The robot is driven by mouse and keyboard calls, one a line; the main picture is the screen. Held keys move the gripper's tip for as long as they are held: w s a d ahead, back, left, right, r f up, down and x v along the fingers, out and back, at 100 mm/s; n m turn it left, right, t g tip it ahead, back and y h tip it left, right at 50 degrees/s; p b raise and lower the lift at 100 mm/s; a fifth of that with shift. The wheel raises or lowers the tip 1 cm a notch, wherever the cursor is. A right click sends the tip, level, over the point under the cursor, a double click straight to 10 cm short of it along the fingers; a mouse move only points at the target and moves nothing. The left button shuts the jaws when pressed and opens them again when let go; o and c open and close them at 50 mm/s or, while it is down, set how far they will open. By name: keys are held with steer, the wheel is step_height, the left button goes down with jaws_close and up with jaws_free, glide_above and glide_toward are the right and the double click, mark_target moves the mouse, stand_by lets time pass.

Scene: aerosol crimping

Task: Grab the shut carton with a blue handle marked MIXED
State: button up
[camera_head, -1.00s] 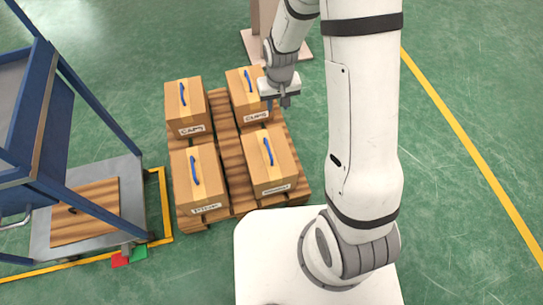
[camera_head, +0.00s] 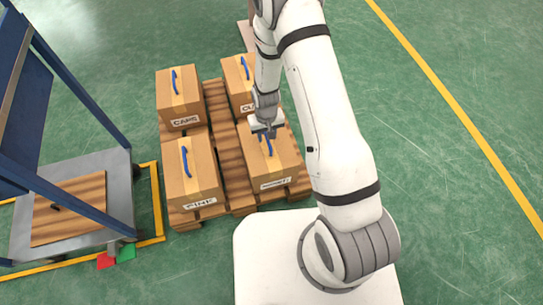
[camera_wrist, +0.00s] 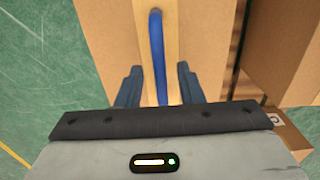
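The near-right carton (camera_head: 283,162) on the pallet is shut, with a blue handle (camera_head: 270,147) on top. The label on its front (camera_head: 276,183) is too small to read surely. My gripper (camera_head: 264,132) is just over the top of this carton, at the far end of its handle. In the wrist view my gripper (camera_wrist: 158,72) is open, with one finger on each side of the blue handle (camera_wrist: 157,45). A gap shows between each finger and the handle. The carton's top (camera_wrist: 112,40) fills the middle of that view.
Other handled cartons share the wooden pallet (camera_head: 224,150): CAPS (camera_head: 178,95) at far left, one marked PINK or similar (camera_head: 193,170) at near left, and one at far right (camera_head: 236,88) partly behind my arm. A blue-framed cart (camera_head: 85,200) stands left. Green floor is free at right.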

steer(key=shift+f, duration=0.85)
jaws_close()
steer(key=shift+r, duration=0.15)
stand_by(0.6)
